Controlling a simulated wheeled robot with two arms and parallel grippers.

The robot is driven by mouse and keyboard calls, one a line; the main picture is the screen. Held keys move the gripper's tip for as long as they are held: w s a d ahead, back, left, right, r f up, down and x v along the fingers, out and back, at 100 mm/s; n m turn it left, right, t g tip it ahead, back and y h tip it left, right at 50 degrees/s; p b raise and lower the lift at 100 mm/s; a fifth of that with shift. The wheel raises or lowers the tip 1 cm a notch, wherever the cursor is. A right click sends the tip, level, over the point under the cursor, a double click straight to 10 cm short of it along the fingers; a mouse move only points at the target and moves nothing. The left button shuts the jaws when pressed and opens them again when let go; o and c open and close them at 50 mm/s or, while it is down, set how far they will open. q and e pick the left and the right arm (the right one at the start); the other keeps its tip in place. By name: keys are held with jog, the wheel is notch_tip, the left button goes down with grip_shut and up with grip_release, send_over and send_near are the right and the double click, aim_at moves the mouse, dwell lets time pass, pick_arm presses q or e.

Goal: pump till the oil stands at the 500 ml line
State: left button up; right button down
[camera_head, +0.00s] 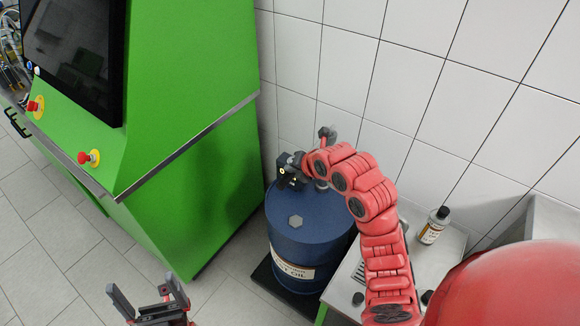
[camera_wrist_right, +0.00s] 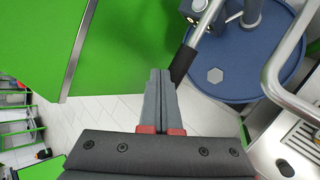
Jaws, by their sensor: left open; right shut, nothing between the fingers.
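The blue oil drum (camera_head: 308,240) stands on a dark base right of the green machine. It also shows in the right wrist view (camera_wrist_right: 238,72). A grey pump post (camera_wrist_right: 252,12) rises from its lid, and a lever with a black grip (camera_wrist_right: 182,62) reaches down to the left. My right gripper (camera_wrist_right: 160,78) is shut and empty, its fingertips just left of the black grip; I cannot tell whether they touch. In the head view my right arm covers much of the pump. My left gripper (camera_head: 146,300) is open and empty at the bottom. No oil level or 500 ml line is visible.
The green machine (camera_head: 190,130) with a dark screen and red buttons (camera_head: 84,158) fills the left. A bottle with a black cap (camera_head: 433,226) stands on the grey bench (camera_head: 410,215) at right. A curved metal tube (camera_wrist_right: 275,75) passes close to the drum. Tiled floor (camera_head: 50,240) is clear.

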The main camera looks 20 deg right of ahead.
notch_tip(320, 180, down, 6)
jog(key=b, duration=0.6)
jog(key=shift+s+a+f, duration=0.25)
jog(key=shift+a, duration=0.05)
dwell(4.1)
jog(key=shift+r, duration=0.15)
dwell(0.5)
jog(key=shift+w+d+r, duration=0.1)
jog(key=shift+d+r, duration=0.05)
jog(key=shift+r, duration=1.5)
jog(key=shift+w+d+r, duration=0.15)
jog(key=shift+r, duration=1.55)
jog(key=shift+w+d+r, duration=0.1)
jog(key=shift+d+r, duration=0.05)
jog(key=shift+r, duration=1.5)
